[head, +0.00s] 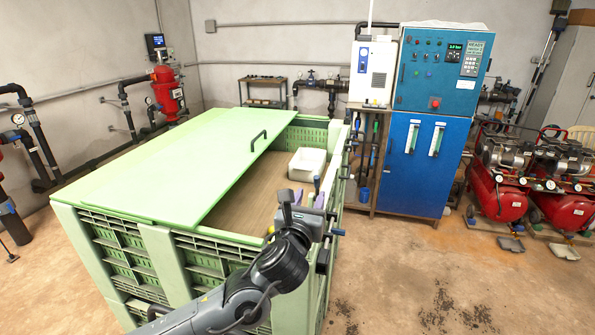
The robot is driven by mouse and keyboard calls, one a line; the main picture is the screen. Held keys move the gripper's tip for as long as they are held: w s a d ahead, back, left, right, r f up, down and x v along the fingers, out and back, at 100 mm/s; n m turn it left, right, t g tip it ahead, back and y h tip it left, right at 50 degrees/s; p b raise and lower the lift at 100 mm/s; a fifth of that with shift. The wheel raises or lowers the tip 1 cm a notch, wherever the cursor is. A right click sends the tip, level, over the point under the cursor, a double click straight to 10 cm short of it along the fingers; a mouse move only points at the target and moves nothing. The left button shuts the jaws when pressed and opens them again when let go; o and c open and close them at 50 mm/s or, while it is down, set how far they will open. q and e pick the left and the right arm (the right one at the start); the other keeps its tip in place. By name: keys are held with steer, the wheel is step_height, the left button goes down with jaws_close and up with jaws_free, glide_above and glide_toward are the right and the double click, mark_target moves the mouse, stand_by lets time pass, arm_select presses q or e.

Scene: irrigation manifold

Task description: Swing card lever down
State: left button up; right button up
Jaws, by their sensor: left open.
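I cannot make out a card lever for certain at this size. A white cabinet (373,72) with a small blue-marked plate stands left of the blue control cabinet (440,75). My left gripper (306,208) is above the near right corner of the green slatted crate (155,255). Its jaws are open. Small purple and blue items show close behind it; I cannot tell whether it touches them. It is well short of the cabinets. My right gripper is not in view.
A green lid (185,160) with a dark handle (258,140) covers much of the crate. A white bin (307,164) sits in its open part. Red compressors (497,190) stand at the right. A red filter tank (167,95) and pipes line the left wall.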

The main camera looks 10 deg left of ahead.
mark_target(316, 183)
arm_select(q)
steer(key=shift+w, duration=0.55)
steer(key=shift+w+d+p, duration=0.15)
steer(key=shift+w+p, duration=0.1)
steer(key=shift+w, duration=1.35)
steer(key=shift+w+d+p, duration=0.15)
steer(key=shift+w+p, duration=0.1)
steer(key=shift+w, duration=1.3)
steer(key=shift+w+d+p, duration=0.15)
steer(key=shift+w+p, duration=0.1)
steer(key=shift+w, duration=1.35)
jaws_close()
steer(key=shift+f, duration=0.1)
